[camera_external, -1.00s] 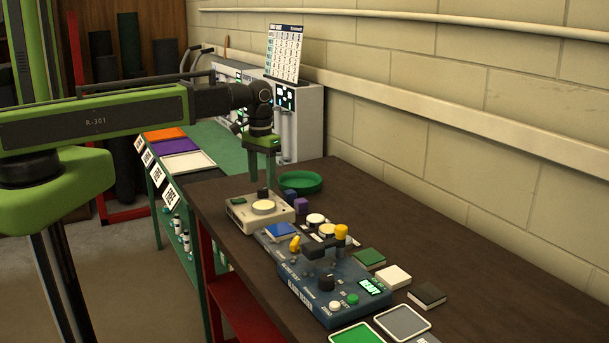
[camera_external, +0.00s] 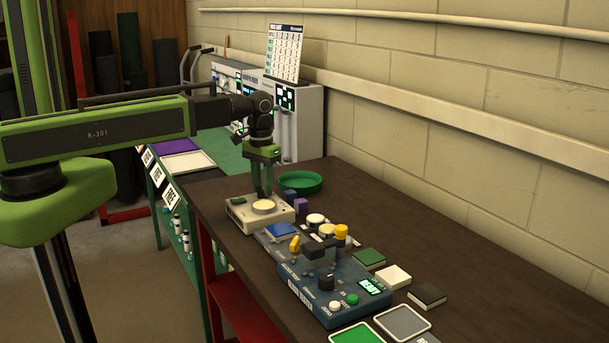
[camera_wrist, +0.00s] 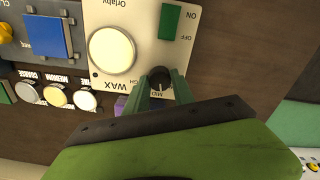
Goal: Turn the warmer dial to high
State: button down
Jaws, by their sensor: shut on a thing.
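The wax warmer (camera_external: 243,216) is a cream box with a round pale top, standing on the dark bench. Its small black dial (camera_wrist: 159,74) sits beside the WAX lettering in the wrist view. A MID label shows below the dial, and another label to its left is partly hidden by a finger. My gripper (camera_wrist: 163,86) points down with its two green fingers on either side of the dial, shut on it. In the external view my gripper (camera_external: 263,190) is at the warmer's back edge and hides the dial. The warmer's green ON switch (camera_wrist: 171,22) is nearby.
A green round dish (camera_external: 300,182) and blue and purple cubes (camera_external: 300,204) stand close behind the warmer. A blue control box (camera_external: 318,291) with a black handle-like part is in front. Several small pads lie to the right.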

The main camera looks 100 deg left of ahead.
jog(key=shift+m, duration=0.3)
jog(key=m, duration=0.3)
jog(key=shift+m, duration=0.3)
jog(key=m, duration=0.3)
jog(key=shift+m, duration=0.3)
jog(key=m, duration=0.7)
jog(key=c, duration=1.1)
grip_release()
